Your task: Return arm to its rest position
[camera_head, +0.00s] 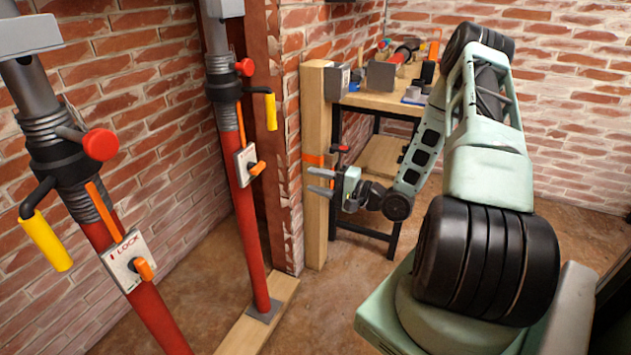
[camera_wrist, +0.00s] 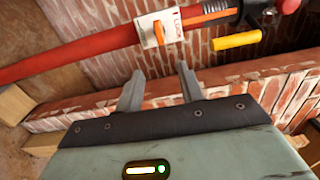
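My gripper (camera_head: 322,182) is at the middle of the head view, at the end of my bent mint-green arm. It points left toward the red props, in front of the wooden post. In the wrist view its two grey fingers (camera_wrist: 160,90) stand apart with nothing between them. The gripper is open and touches nothing that I can see. My arm reaches up from the lower right, bends at the top and comes down to the gripper.
Two red props with yellow handles and lock plates, a near one (camera_head: 135,290) and a farther one (camera_head: 243,215), stand at left. A wooden post (camera_head: 315,220) is behind my gripper. A cluttered workbench (camera_head: 385,101) stands behind my arm. Brick walls (camera_head: 570,120) enclose the area.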

